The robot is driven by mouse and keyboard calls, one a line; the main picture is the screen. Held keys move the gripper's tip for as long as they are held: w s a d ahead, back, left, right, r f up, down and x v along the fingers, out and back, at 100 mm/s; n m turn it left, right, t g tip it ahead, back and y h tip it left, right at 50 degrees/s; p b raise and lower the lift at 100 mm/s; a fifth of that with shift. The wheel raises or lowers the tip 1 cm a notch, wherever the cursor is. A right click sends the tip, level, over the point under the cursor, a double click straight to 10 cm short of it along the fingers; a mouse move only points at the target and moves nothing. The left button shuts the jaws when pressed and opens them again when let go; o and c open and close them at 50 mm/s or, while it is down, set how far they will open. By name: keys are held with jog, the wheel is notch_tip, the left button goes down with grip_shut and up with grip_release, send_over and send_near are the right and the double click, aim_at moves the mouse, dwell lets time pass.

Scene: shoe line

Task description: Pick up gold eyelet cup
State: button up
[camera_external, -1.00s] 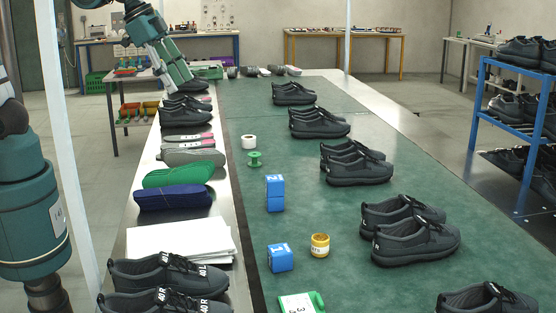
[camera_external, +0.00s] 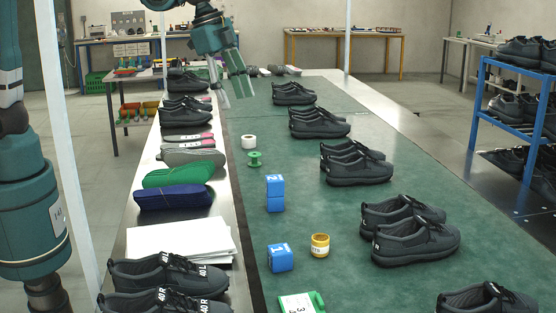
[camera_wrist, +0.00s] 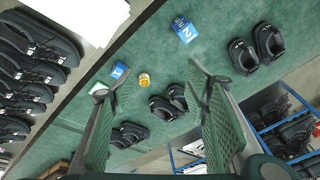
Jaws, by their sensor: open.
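The gold eyelet cup (camera_external: 320,245) stands upright on the green mat in the external view, just right of a blue block marked 1 (camera_external: 280,257). It also shows in the wrist view as a small yellow cup (camera_wrist: 144,80), between the two fingers and some way off. My gripper (camera_external: 234,92) is open and empty, raised over the far end of the table, well away from the cup. In the wrist view its two green finger pads (camera_wrist: 158,125) stand wide apart with nothing between them at close range.
A green-edged card (camera_external: 300,303) lies near the front. The mat's middle is mostly clear.

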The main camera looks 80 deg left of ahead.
jog(key=w+d+f+m+g, duration=0.2)
jog(key=w+d+f+m, duration=0.2)
jog(key=w+d+f, duration=0.8)
jog(key=m+g, duration=0.1)
jog(key=m, duration=0.3)
send_over(321, 237)
jog(key=shift+y, duration=0.3)
jog(key=f, duration=1.6)
jog(key=shift+s+a, duration=0.1)
jog(key=shift+a, duration=0.1)
jog(key=shift+d+f, duration=0.2)
jog(key=shift+f, duration=0.15)
jog(key=shift+f, duration=1.3)
jog(key=shift+a+f, duration=0.1)
jog(key=shift+f, duration=2.5)
jog(key=c, duration=1)
